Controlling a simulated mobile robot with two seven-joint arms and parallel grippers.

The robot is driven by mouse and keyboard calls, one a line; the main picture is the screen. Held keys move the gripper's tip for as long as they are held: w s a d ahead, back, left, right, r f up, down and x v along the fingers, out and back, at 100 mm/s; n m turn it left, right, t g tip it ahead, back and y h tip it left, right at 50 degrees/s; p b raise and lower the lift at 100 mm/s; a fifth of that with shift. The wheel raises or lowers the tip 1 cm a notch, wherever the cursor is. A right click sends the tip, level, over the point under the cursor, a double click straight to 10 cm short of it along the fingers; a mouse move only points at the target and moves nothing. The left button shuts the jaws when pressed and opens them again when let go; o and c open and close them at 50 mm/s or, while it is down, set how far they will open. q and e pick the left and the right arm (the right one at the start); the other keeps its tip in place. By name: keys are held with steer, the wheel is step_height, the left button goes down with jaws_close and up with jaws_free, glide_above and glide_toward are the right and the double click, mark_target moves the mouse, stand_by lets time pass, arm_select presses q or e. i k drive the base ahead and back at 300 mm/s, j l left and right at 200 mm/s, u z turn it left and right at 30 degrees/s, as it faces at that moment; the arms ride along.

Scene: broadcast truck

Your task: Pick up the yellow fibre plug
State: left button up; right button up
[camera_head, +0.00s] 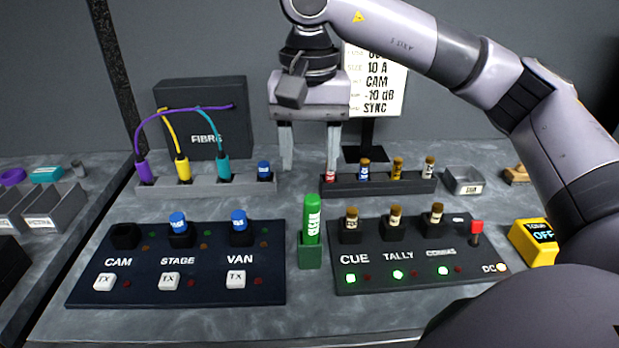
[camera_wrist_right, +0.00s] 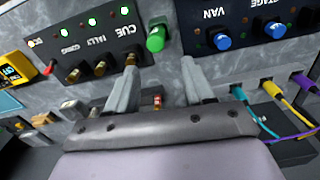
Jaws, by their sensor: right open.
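The yellow fibre plug (camera_head: 183,168) stands upright in the grey socket rail (camera_head: 215,187), between a purple plug (camera_head: 145,170) and a teal plug (camera_head: 223,165). Its yellow cable rises behind it to the black FIBRE box (camera_head: 238,140). In the right wrist view the yellow plug (camera_wrist_right: 267,88) is at the right, outside the jaws. My right gripper (camera_head: 310,165) points down with fingers apart and empty, to the right of the rail in the head view. Its fingertips (camera_wrist_right: 160,62) also show in the wrist view. My left gripper is not in view.
A green CLEAN stick (camera_head: 312,220) stands upright in a holder at centre. Switch panels CAM/STAGE/VAN (camera_head: 130,290) and CUE/TALLY (camera_head: 400,275) lie in front. A blue plug (camera_head: 264,170) is at the rail's right end. A dark rack (camera_head: 345,187) holds several small plugs.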

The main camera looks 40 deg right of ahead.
mark_target(182, 162)
steer(key=k, duration=1)
